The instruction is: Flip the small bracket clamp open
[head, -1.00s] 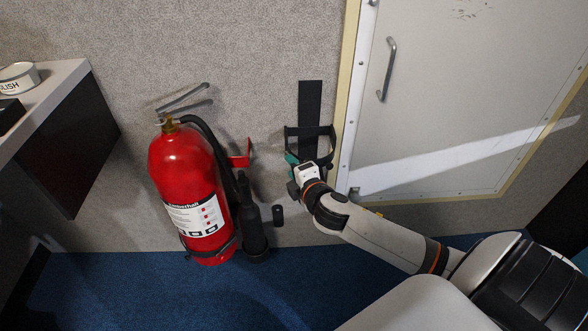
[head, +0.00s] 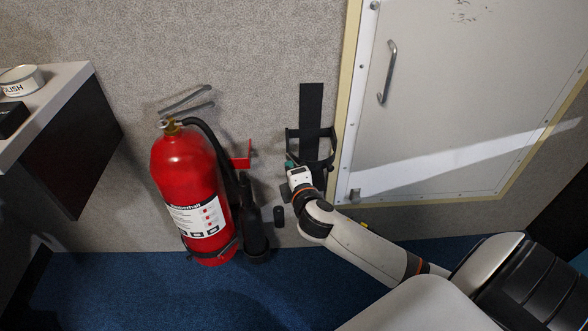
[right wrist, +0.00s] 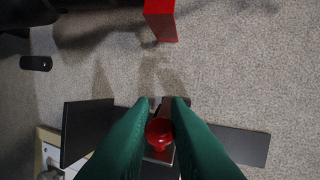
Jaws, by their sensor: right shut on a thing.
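The small bracket clamp (head: 311,105) is black and fixed to the wall left of the white door, with a tall back strip and curved bands. My right gripper (head: 290,163) is at the lower left of its bands, and the wrist hides part of them. In the right wrist view the green fingers (right wrist: 160,125) are shut on a small red piece (right wrist: 158,131). Black bracket parts (right wrist: 240,146) lie behind the fingers. I cannot tell from the head view how far the clamp is open. My left gripper is not in view.
A red fire extinguisher (head: 185,180) with a black hose stands against the wall at left. A red wall hook (head: 242,157) sits between it and my gripper; it also shows in the wrist view (right wrist: 160,20). A white panel door (head: 440,100) is close on the right. A counter (head: 60,85) stands far left.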

